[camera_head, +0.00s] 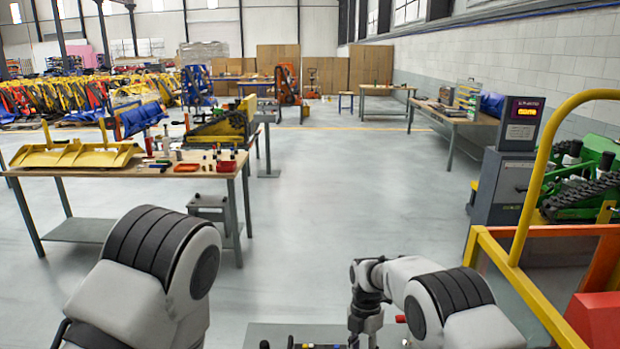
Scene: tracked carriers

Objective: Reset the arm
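My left arm (160,265) rises at the lower left with its rounded joint up. Its gripper is outside the picture. My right arm (440,300) bends inward at the lower middle, and its wrist (367,300) points straight down. The lower end of that wrist runs to the bottom edge, so the fingers of my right gripper do not show clearly. I cannot tell whether they hold anything.
A grey surface (275,335) with small dark items lies below my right wrist. A workbench (110,170) with a yellow part and tools stands at left. A yellow rail (535,190) and grey cabinet (500,185) stand at right. The middle floor is clear.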

